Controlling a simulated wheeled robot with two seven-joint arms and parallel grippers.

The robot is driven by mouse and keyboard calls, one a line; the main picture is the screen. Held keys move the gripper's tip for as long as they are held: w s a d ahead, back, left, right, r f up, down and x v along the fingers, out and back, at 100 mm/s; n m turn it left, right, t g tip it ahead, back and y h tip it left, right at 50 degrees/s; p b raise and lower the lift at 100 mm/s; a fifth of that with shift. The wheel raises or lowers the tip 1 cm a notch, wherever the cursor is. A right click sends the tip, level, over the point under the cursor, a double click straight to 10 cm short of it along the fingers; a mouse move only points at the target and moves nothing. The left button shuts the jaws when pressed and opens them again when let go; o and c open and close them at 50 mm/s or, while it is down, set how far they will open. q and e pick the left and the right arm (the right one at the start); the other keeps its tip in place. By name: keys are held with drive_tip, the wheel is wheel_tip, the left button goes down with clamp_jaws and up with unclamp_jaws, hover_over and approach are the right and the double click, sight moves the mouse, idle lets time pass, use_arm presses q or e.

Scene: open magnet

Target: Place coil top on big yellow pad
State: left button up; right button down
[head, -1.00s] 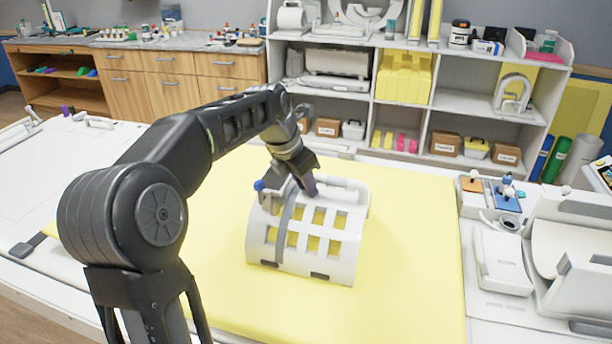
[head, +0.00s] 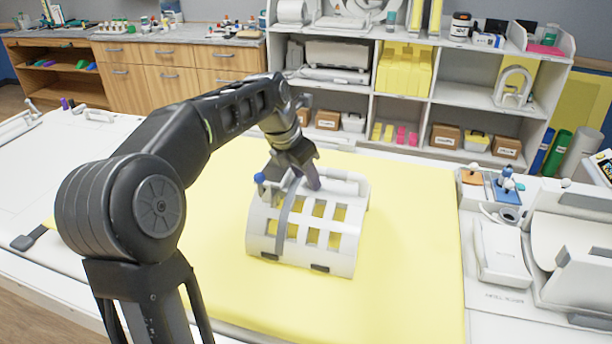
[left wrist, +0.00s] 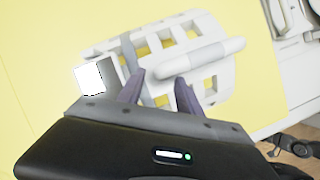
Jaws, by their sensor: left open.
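The coil top (head: 345,240) is a white curved shell with rows of square windows, a grey strap and a white bar handle on top. It rests on the big yellow pad (head: 410,270), which shows through its windows. My left gripper (head: 312,184) is over the top of the coil top, close to its handle. In the left wrist view the two fingers (left wrist: 160,92) are spread apart, with the handle (left wrist: 200,60) just beyond their tips. They do not hold it; I cannot tell if they touch the shell. My right gripper is in neither view.
A white scanner-like unit (head: 575,250) and small tools on a tray (head: 505,187) stand at the right of the pad. White shelves (head: 455,100) with boxes stand behind. The pad is clear in front and to the right of the coil top.

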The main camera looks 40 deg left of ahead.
use_arm(q)
drive_tip(key=v, duration=1.1)
drive_tip(key=shift+r, duration=0.25)
drive_tip(key=shift+s, duration=0.1)
